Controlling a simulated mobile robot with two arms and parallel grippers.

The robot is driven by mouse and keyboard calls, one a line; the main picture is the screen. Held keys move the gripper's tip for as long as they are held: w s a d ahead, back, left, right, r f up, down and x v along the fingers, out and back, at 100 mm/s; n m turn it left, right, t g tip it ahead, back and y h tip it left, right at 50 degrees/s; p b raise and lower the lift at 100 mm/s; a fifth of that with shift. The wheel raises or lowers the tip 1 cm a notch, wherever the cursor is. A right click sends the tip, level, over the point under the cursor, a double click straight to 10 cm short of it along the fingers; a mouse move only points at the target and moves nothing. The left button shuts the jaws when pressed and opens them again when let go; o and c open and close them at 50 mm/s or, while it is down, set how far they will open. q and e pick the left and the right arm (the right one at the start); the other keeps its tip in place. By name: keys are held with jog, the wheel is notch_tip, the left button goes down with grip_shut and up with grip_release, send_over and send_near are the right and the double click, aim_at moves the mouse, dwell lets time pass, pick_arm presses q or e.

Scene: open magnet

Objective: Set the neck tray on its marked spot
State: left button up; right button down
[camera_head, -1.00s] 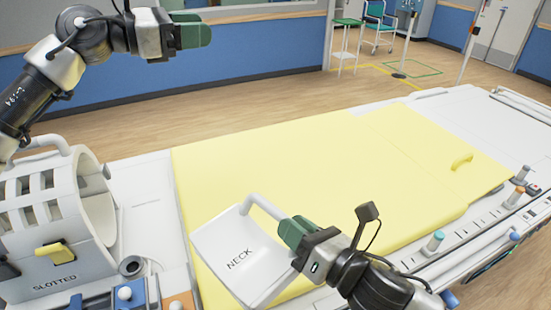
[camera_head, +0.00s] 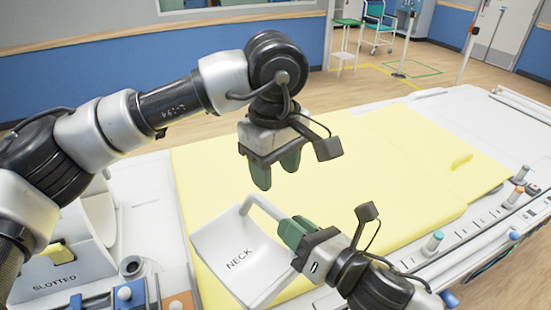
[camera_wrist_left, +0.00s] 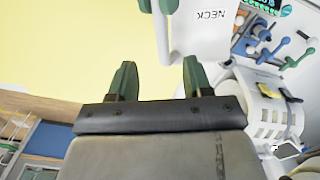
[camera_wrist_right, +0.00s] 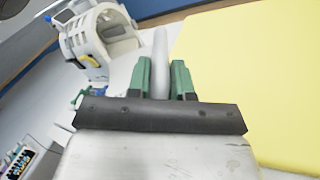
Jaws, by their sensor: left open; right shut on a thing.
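The neck tray (camera_head: 236,272) is a white curved plate lettered NECK with a raised bar handle, over the near-left part of the yellow pad (camera_head: 350,170). My right gripper (camera_head: 288,230) is shut on the handle's right side; the handle bar (camera_wrist_right: 160,62) shows between its fingers in the right wrist view. My left gripper (camera_head: 276,172) is open, empty and pointing down above the pad, behind the tray handle. The left wrist view shows the tray (camera_wrist_left: 205,35) ahead of its open fingers (camera_wrist_left: 157,78). I cannot make out a marked spot, nor whether the tray touches the pad.
A white slotted coil (camera_head: 75,262) with a yellow latch stands at the left, partly hidden by my left arm; it shows whole in the right wrist view (camera_wrist_right: 95,40). Coloured knobs (camera_head: 432,240) line the table's right edge.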

aim_at(276, 208)
pick_arm(q)
notch_tip(276, 208, down, 11)
jog(key=shift+w+r, duration=0.1)
jog(key=shift+r, duration=0.1)
dwell(0.3)
jog(key=shift+d, duration=0.1)
grip_shut()
pick_arm(e)
jog(key=c, duration=0.9)
grip_release()
